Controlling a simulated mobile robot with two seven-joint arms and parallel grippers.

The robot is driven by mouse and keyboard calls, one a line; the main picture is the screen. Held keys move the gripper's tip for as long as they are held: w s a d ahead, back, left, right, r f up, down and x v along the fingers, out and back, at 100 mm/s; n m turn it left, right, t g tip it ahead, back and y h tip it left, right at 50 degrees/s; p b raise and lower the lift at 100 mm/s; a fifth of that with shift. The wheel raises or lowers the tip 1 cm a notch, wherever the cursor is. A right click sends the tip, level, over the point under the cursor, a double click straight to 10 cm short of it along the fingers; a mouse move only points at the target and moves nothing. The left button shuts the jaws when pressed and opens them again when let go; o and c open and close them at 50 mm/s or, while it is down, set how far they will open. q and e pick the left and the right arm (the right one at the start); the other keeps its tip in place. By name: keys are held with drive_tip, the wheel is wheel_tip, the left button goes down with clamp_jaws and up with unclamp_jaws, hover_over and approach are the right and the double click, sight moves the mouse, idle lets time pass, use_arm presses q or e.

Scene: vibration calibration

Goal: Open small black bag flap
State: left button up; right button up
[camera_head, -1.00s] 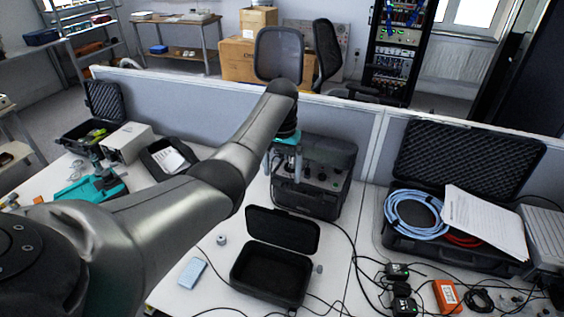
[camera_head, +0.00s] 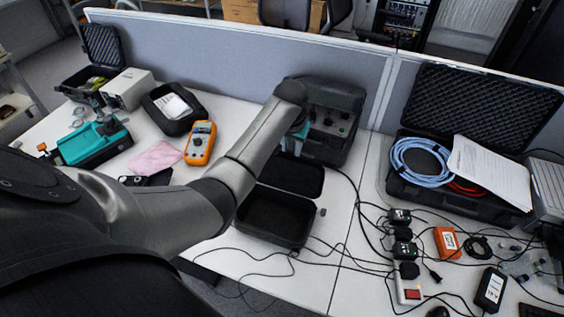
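A black bag-like case (camera_head: 352,97) with a panel of knobs on its front stands at the back of the table against the divider. My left arm reaches across from the left. My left gripper (camera_head: 291,142), with teal fingers pointing down, is at the left front of this case. Its fingers look apart with nothing seen between them; the forearm partly hides them. I cannot tell whether they touch the case. A smaller black case (camera_head: 272,218) lies open and empty in front, its lid raised at the back and partly behind my arm. My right gripper is not in view.
An orange multimeter (camera_head: 201,143), a pink cloth (camera_head: 157,158) and a black tray with paper (camera_head: 174,107) lie to the left. A large open case (camera_head: 456,200) with hoses and papers stands right. Cables and small boxes clutter the right front.

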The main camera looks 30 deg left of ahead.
use_arm(q)
drive_tip(key=s+f+b, duration=0.1)
drive_tip(key=f, duration=0.1)
drive_tip(key=s+d+f+t, duration=0.1)
drive_tip(key=f, duration=0.1)
drive_tip(key=s+d+f+t+b, duration=0.1)
drive_tip(key=f, duration=0.1)
drive_tip(key=shift+s+d+f+b, duration=0.15)
drive_tip(key=shift+s+f+b, duration=0.15)
drive_tip(key=shift+f, duration=0.1)
drive_tip(key=c, duration=0.4)
drive_tip(key=s+f+t+b, duration=0.1)
drive_tip(key=f+t+y+b, duration=0.1)
drive_tip(key=t+b, duration=0.1)
drive_tip(key=s+f+n+t+b, duration=0.1)
drive_tip(key=b, duration=0.1)
drive_tip(key=shift+s+a+f+t, duration=0.15)
drive_tip(key=shift+s+a+t, duration=0.05)
drive_tip(key=shift+s+t, duration=0.1)
clamp_jaws()
drive_tip(key=s+r+t+y+b, duration=0.2)
drive_tip(key=s+r+t+b, duration=0.3)
drive_tip(key=s+t+b, duration=0.35)
drive_tip(key=w+a+g, duration=0.1)
drive_tip(key=w+a, duration=0.2)
drive_tip(key=w, duration=0.9)
drive_tip(key=shift+w+a, duration=0.25)
drive_tip(key=shift+w, duration=0.1)
